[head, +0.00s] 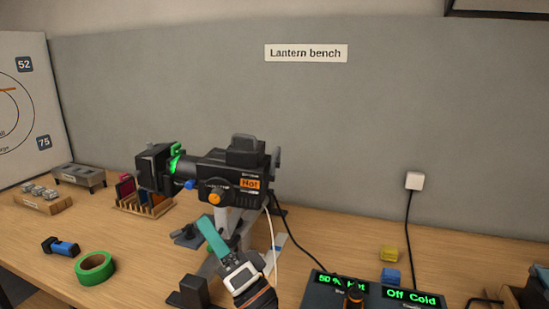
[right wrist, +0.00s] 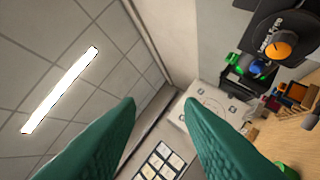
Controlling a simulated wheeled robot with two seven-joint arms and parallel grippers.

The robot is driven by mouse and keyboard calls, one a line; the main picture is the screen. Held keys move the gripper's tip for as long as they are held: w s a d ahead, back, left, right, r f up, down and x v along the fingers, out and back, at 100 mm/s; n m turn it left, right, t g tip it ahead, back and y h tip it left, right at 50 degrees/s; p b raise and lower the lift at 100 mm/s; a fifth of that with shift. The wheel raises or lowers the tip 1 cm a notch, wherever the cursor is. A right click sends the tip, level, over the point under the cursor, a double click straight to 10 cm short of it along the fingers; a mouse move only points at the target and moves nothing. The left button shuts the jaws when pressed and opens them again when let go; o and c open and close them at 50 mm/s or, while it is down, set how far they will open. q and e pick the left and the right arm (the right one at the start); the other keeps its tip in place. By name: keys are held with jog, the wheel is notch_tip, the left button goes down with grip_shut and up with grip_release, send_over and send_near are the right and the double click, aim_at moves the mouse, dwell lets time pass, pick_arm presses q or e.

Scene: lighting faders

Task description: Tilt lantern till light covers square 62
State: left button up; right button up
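The black lantern (head: 230,170) sits on a grey stand in the middle of the bench in the head view, with its lens end toward the left. It has an orange knob (head: 214,198), a blue knob (head: 190,184), a green part near the front and an orange label reading "Hot". The orange knob also shows at the upper right in the right wrist view (right wrist: 282,50). My right gripper (head: 209,226) is just below the lantern, its teal fingers spread apart and empty. A white board (head: 22,130) at the left shows squares 52 and 75; I cannot see square 62.
A control box (head: 370,292) at the front right reads "50 % Hot" and "Off Cold". Green tape (head: 95,267), a blue-and-black item (head: 62,246) and a wooden rack (head: 145,206) lie left of the stand. Cables hang behind the lantern.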

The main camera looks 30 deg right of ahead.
aim_at(273, 159)
jog(key=w+d+r+m+g+h, duration=0.15)
jog(key=d+r+m+h, duration=0.25)
jog(key=d+m+h, duration=0.55)
jog(key=w+d+r+m+g+h, duration=0.1)
jog(key=d+r+m+g+h, duration=0.25)
jog(key=m+h, duration=1.15)
jog(key=w+d+f+m+g+y, duration=0.1)
jog(key=w+d+m+g+y, duration=0.1)
jog(key=w+d+m, duration=0.1)
jog(key=w+d+f+m+g+y+p, duration=0.1)
jog(key=w+d+m+g+y, duration=0.1)
jog(key=w, duration=0.4)
jog(key=w+d+f+m+g+y+p, duration=0.1)
jog(key=w+d+m+g+y, duration=0.1)
jog(key=w+d+m, duration=0.2)
jog(key=shift+w+d+f, duration=0.35)
jog(key=shift+w+d, duration=0.1)
jog(key=shift+d, duration=0.2)
jog(key=shift+w+d+f+p, duration=0.1)
jog(key=shift+w+d+p, duration=0.25)
jog(key=shift+w+d, duration=0.15)
jog(key=shift+c, duration=0.3)
grip_shut()
